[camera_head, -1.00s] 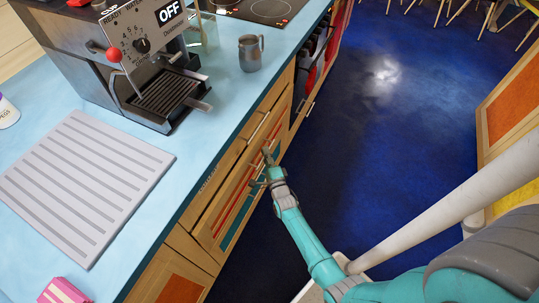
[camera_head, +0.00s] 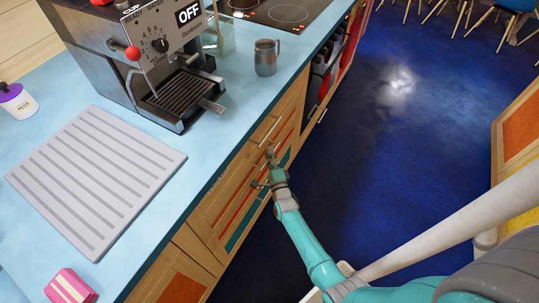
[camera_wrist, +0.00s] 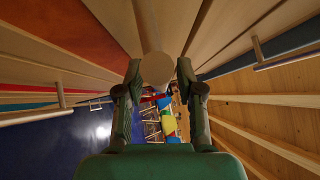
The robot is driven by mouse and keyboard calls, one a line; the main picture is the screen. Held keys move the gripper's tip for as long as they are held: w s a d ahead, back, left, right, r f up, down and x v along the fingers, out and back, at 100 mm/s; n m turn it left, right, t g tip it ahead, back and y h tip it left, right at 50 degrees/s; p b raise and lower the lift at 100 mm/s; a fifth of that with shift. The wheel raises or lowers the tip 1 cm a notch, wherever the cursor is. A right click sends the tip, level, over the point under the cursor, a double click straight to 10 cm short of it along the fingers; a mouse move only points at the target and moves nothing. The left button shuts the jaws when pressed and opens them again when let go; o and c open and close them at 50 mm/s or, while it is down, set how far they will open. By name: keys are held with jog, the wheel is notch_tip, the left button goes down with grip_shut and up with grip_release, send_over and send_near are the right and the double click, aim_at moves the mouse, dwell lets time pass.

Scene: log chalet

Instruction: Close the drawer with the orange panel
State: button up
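Below the blue counter, the wooden drawer fronts carry an orange strip panel (camera_head: 240,204) and a teal strip panel (camera_head: 248,217). In the wrist view an orange-red strip (camera_wrist: 28,87) shows at the left. My gripper (camera_head: 265,170) is at these fronts, close to their bar handles. In the wrist view my gripper (camera_wrist: 160,85) has its two fingers apart. A pale round-ended piece (camera_wrist: 157,70) shows between them; I cannot tell whether they touch it. How far the orange-panel drawer stands out is hard to tell, as my gripper partly covers it.
A coffee machine (camera_head: 165,65), a metal mug (camera_head: 266,57) and a grey ribbed mat (camera_head: 95,180) are on the counter (camera_head: 215,125). An orange-panelled cabinet (camera_head: 515,132) stands at the right. The blue floor (camera_head: 370,150) between is clear.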

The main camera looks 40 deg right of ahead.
jog(key=v, duration=1.1)
jog(key=shift+s, duration=0.35)
jog(key=shift+a, duration=0.1)
jog(key=s+a+r+n+y, duration=0.35)
jog(key=s+a+n, duration=0.3)
jog(key=s, duration=0.45)
jog(key=s+a+r+n+y, duration=0.2)
jog(key=s+a+r+n, duration=0.4)
jog(key=s, duration=0.4)
jog(key=s+a+r+n+g+y, duration=0.1)
jog(key=s+a+r+n, duration=0.1)
jog(key=s+r+n, duration=0.4)
jog(key=s+a+r+n+g+y, duration=0.1)
jog(key=s+a+r+n+y, duration=0.1)
jog(key=s+r+n, duration=0.4)
notch_tip(320, 180, up, 4)
jog(key=shift+s+a+f+g, duration=0.1)
jog(key=shift+s+a+g, duration=0.15)
jog(key=shift+a+g, duration=0.15)
